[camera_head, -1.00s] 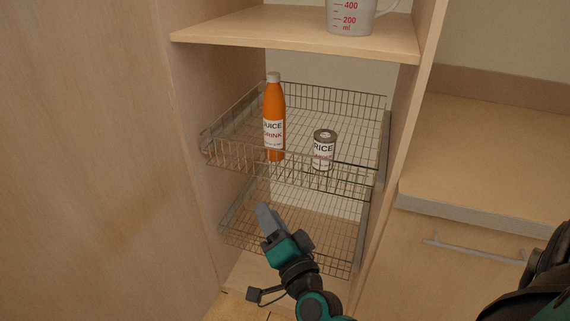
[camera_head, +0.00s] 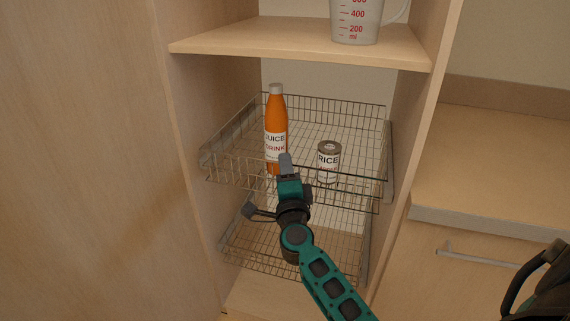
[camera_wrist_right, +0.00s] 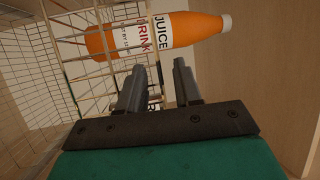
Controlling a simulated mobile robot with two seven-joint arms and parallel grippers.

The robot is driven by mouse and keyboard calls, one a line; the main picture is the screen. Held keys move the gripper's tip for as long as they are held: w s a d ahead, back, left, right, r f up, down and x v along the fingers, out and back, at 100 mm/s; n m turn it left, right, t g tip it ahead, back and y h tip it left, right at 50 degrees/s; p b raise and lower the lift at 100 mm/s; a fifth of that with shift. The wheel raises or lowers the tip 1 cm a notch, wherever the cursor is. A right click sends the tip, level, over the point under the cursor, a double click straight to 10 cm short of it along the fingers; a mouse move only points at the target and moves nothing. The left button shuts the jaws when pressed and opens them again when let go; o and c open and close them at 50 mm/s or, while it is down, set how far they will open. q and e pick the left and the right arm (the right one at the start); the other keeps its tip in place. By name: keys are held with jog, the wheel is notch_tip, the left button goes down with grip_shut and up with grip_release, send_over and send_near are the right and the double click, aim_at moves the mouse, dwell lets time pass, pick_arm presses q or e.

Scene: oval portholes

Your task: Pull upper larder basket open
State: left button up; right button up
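The upper wire basket (camera_head: 352,191) sits inside the larder, holding an orange juice bottle (camera_head: 276,112) and a rice can (camera_head: 328,162). My right gripper (camera_head: 286,160) is at the basket's front side, in front of the bottle. In the right wrist view, my right gripper (camera_wrist_right: 160,78) has its two fingers apart, with a gap between them. The basket's wires (camera_wrist_right: 97,60) and the bottle (camera_wrist_right: 185,31) lie just beyond the fingertips. I cannot tell whether the fingers touch the rim. My left gripper is not in view.
A lower wire basket (camera_head: 262,247) hangs beneath. A wooden shelf (camera_head: 290,42) above bears a measuring jug (camera_head: 355,22). Wooden side panels flank the larder. A counter (camera_head: 490,165) and a drawer handle (camera_head: 485,258) are at the right.

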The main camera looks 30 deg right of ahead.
jog(key=shift+x, duration=1)
grip_shut()
